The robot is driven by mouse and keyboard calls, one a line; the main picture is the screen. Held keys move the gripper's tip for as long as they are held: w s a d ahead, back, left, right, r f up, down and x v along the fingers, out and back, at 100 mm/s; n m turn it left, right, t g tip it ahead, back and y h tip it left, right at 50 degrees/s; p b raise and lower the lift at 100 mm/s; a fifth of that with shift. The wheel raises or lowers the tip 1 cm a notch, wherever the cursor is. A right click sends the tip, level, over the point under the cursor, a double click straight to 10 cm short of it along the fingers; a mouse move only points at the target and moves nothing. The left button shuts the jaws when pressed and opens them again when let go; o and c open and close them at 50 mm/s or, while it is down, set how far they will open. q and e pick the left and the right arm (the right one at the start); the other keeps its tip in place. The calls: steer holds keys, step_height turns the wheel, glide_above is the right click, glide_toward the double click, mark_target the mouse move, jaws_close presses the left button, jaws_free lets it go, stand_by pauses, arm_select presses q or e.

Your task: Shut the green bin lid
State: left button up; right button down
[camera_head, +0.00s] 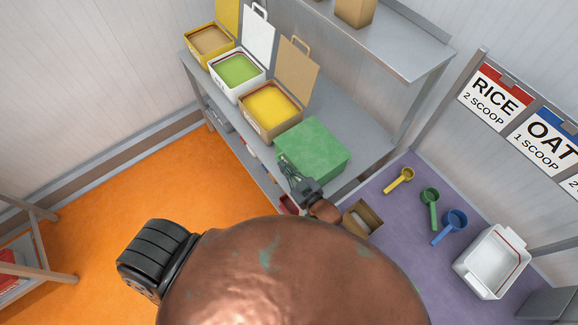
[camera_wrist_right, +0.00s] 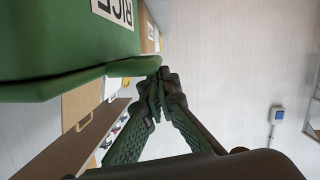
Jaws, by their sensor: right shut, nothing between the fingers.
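The green bin (camera_head: 325,172) stands at the near right end of the grey shelf. Its green lid (camera_head: 313,143) lies flat over the top in the head view, with no open inside showing. My right gripper (camera_head: 287,168) is at the bin's near left edge, fingers together and empty. In the right wrist view the picture is upside down: the green bin body (camera_wrist_right: 60,35) with a RICE label fills the top left. The lid's rim (camera_wrist_right: 80,80) runs close to my closed fingertips (camera_wrist_right: 160,82); I cannot tell if they touch. My left gripper is not in view.
Three open bins line the shelf: yellow (camera_head: 210,41), white with green contents (camera_head: 238,72) and tan with yellow contents (camera_head: 271,105), lids upright. Scoops (camera_head: 430,196) and a white tub (camera_head: 492,262) are on the purple surface. Orange floor (camera_head: 130,190) is clear at left.

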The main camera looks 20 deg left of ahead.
steer(key=shift+d+f, duration=0.15)
steer(key=shift+f, duration=0.2)
steer(key=shift+r+p, duration=0.5)
steer(key=shift+p, duration=0.05)
steer(key=s+d+r+p, duration=0.2)
steer(key=s+d+r, duration=0.3)
steer(key=d+r, duration=0.1)
steer(key=shift+s+d, duration=0.3)
steer(key=shift+d, duration=0.6)
steer(key=shift+d, duration=0.1)
